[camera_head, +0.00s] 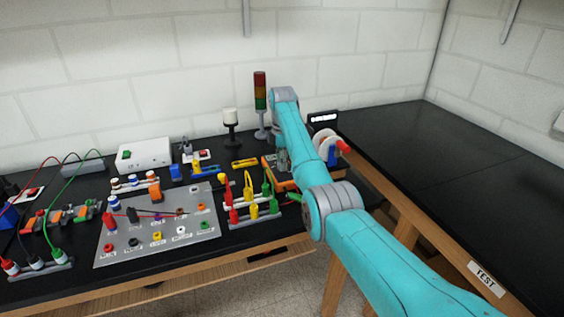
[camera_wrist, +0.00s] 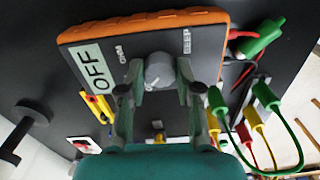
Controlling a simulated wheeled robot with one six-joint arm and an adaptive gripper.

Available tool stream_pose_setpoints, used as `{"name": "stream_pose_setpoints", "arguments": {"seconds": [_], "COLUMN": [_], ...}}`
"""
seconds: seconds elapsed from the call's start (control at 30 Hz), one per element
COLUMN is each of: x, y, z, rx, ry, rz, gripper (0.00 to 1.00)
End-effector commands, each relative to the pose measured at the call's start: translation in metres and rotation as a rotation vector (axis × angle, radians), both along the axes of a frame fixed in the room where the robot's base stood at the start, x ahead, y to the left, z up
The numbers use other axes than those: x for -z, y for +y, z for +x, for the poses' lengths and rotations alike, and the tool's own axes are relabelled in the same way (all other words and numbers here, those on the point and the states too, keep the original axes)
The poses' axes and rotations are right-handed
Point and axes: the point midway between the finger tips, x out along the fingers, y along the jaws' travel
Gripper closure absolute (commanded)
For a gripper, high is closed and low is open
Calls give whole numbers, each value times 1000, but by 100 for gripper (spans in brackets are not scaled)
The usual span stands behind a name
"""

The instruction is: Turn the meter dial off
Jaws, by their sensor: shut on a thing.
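The meter (camera_wrist: 205,45) is a dark box with an orange rim, filling the upper middle of the wrist view. A pale label reading OFF (camera_wrist: 90,68) is on its left side. The grey round dial (camera_wrist: 158,66) is in the middle of its face. My gripper (camera_wrist: 158,84) has one finger on each side of the dial and is shut on it. The dial's exact pointing direction is hard to make out. In the head view, only orange parts of the meter (camera_head: 284,185) show below my arm, which hides the dial.
A grey panel (camera_head: 130,248) with coloured sockets lies left of the meter. A rack with yellow, red and green plugs (camera_head: 250,212) stands close by on the left. A signal tower (camera_head: 260,92) and a spool (camera_head: 325,145) stand behind. The right bench (camera_head: 450,160) is clear.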

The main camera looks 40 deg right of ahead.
Motion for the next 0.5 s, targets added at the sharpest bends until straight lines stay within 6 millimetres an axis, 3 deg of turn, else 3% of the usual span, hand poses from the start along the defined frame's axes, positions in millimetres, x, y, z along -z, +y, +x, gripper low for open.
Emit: {"name": "stream_pose_setpoints", "arguments": {"seconds": [0.5], "x": [0], "y": [0], "z": [0], "rx": [-109], "ry": [-1], "rz": [0], "gripper": [100]}}
